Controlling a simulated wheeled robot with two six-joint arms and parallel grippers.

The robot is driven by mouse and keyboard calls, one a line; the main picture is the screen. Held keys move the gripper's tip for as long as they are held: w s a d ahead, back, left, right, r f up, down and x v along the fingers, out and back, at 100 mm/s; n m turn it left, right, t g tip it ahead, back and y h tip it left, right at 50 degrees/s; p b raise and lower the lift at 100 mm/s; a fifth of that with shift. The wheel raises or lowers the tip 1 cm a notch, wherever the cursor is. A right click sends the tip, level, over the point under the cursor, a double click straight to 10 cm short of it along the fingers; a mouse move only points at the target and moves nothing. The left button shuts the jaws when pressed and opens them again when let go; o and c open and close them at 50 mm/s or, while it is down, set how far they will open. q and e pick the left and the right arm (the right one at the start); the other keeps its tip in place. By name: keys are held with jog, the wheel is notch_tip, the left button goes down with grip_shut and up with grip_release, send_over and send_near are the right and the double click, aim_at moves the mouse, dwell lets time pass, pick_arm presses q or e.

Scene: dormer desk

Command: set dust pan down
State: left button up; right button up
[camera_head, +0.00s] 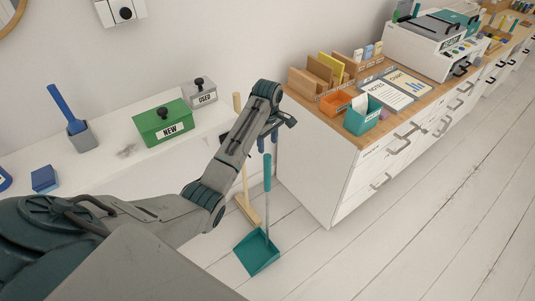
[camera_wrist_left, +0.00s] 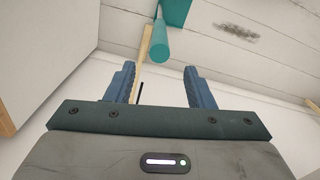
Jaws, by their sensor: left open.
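The teal dust pan (camera_head: 257,252) rests on the white plank floor, its long handle (camera_head: 267,176) standing upright. My left gripper (camera_head: 269,138) is just above the top of the handle in the head view. In the left wrist view the gripper (camera_wrist_left: 161,88) is open, with two blue fingers apart and nothing between them. The teal handle end (camera_wrist_left: 174,125) shows beyond the fingertips, and part of the pan (camera_wrist_left: 176,12) shows at the top edge. Whether the handle end lies between the fingers in depth is hard to tell. My right gripper is not in view.
A wooden broom (camera_head: 245,196) stands right beside the dust pan. A white drawer cabinet (camera_head: 335,180) with a wooden top is close on the right. A white ledge (camera_head: 105,165) holds a green NEW box (camera_head: 163,124) and a grey USED box (camera_head: 200,92). Floor at front right is clear.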

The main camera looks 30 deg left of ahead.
pick_arm(q)
jog(key=shift+r, duration=1.5)
